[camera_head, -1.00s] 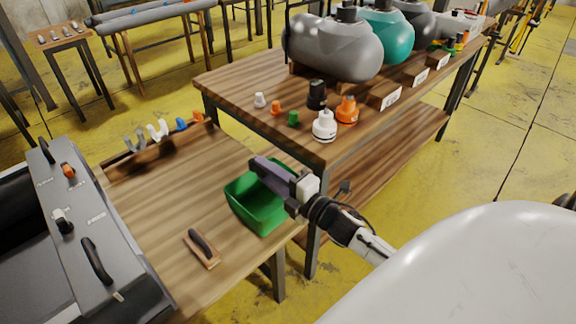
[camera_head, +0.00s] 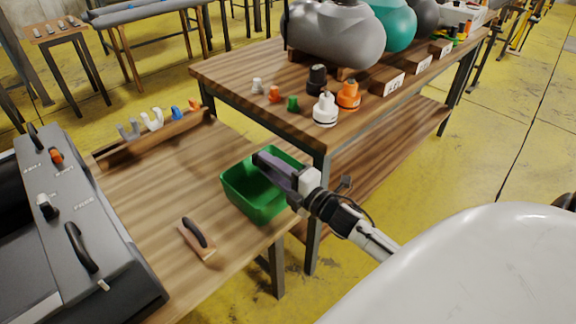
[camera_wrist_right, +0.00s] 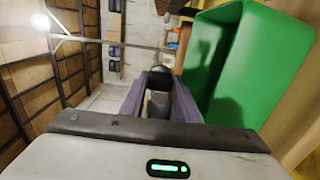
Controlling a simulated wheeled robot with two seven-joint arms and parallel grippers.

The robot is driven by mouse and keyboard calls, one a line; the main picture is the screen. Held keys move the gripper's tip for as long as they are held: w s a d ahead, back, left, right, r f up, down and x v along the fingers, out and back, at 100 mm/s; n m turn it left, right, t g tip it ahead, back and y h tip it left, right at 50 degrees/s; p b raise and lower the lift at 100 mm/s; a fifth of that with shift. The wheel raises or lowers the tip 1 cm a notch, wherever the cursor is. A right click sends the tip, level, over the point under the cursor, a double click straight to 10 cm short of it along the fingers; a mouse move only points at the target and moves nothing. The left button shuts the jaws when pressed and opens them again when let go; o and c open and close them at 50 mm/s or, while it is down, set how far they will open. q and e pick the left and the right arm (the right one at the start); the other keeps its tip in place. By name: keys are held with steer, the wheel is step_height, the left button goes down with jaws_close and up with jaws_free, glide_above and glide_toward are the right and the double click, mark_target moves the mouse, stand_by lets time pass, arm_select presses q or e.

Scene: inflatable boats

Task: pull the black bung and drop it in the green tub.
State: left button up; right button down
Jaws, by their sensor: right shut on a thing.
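My right gripper (camera_head: 262,160) is over the green tub (camera_head: 243,199), with its purple-grey fingers across the tub's far part. In the right wrist view the fingers (camera_wrist_right: 160,100) are shut on a small dark thing that looks like the black bung (camera_wrist_right: 160,76). In the head view the fingers hide it. The green tub (camera_wrist_right: 240,85) also shows in the right wrist view, to the right of the fingers. It stands on the wooden table, and the part of its inside that I see looks empty. My left gripper is not in view.
The higher bench (camera_head: 240,84) beside the tub bears small white, orange and green plugs, a black cap (camera_head: 317,76) and white and orange valves. A wood-backed brush (camera_head: 197,240) lies on the table. A grey panel (camera_head: 75,215) stands at left.

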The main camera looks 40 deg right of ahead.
steer(key=c, duration=1.3)
jaws_free()
steer(key=shift+o, duration=0.2)
steer(key=s, duration=1)
steer(key=shift+s+d, duration=0.15)
steer(key=shift+d, duration=0.25)
